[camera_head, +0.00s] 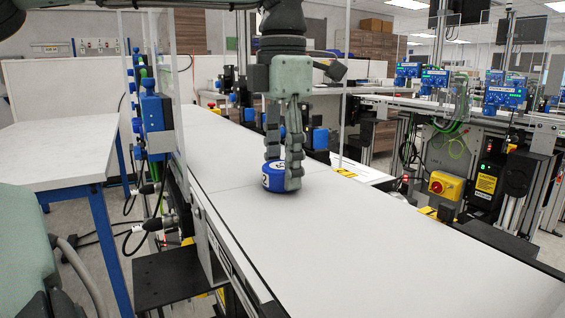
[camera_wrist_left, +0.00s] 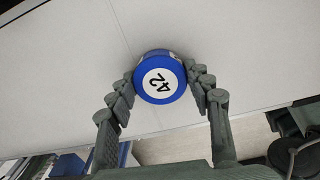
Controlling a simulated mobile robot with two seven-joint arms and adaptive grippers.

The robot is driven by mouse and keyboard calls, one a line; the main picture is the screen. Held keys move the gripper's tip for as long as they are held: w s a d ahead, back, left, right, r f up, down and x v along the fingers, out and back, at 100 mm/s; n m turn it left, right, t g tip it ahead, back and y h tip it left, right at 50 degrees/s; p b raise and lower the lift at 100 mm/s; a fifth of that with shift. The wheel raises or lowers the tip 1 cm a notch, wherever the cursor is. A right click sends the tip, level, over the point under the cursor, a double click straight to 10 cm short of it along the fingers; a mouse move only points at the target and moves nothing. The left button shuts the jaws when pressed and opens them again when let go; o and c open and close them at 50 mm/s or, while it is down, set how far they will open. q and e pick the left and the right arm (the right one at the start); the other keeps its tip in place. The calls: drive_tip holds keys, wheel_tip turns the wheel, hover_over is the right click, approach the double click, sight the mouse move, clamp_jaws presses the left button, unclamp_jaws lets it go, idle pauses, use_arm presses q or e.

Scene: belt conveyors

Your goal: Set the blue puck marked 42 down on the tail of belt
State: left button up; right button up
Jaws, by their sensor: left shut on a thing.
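The blue puck (camera_head: 274,184) has a white label and sits between the fingers of my left gripper (camera_head: 280,176), low over the belt (camera_head: 330,235). In the left wrist view the puck (camera_wrist_left: 160,68) shows its round white face with a black 42. The fingers of my left gripper (camera_wrist_left: 161,82) are shut on its two sides. The puck looks at or very near the belt surface; I cannot tell whether it touches. The belt is light grey and runs from the front right to the back left. My right gripper is not seen.
A white table (camera_head: 60,150) with blue legs stands left of the belt. Clear upright panels (camera_head: 178,80) and blue sensor units (camera_head: 152,115) line the belt's left side. A yellow emergency-stop box (camera_head: 445,187) is at the right. The belt in front of the puck is bare.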

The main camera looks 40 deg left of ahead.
sight(282, 165)
use_arm(q)
drive_tip(key=shift+f, duration=0.2)
drive_tip(key=o, duration=0.9)
drive_tip(key=shift+o, duration=1.4)
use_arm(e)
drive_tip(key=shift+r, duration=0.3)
use_arm(q)
drive_tip(key=shift+r, duration=0.15)
wheel_tip(282, 165, up, 12)
drive_tip(key=p, duration=0.1)
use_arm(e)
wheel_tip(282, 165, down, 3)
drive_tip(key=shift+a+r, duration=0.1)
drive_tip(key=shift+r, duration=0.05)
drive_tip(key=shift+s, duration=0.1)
